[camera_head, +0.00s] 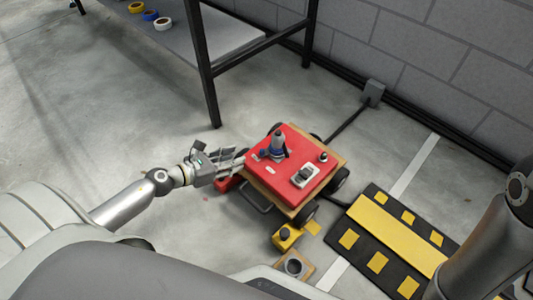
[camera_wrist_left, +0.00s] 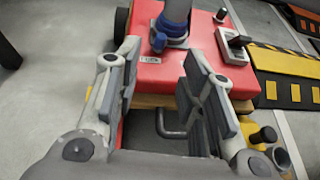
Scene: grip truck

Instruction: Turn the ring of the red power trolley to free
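The red power trolley (camera_head: 285,195) has a red top on a tan base with black wheels. A grey plug (camera_head: 277,138) stands upright on its top, with a blue ring (camera_head: 274,153) around its foot. In the left wrist view the blue ring (camera_wrist_left: 172,40) sits beyond the fingers, with a small blue lug on its left side. A white label (camera_wrist_left: 150,60) lies in front of it. My left gripper (camera_head: 240,161) is at the trolley's left edge, apart from the ring. The left wrist view shows its fingers (camera_wrist_left: 163,60) wide apart and empty. My right gripper is out of view.
A grey switch box (camera_head: 304,175) and a small knob (camera_head: 323,157) sit on the trolley top. A yellow block with a black button (camera_head: 286,236) is in front. A black-yellow ramp (camera_head: 400,235) lies right. A table (camera_head: 210,40) with tape rolls stands behind.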

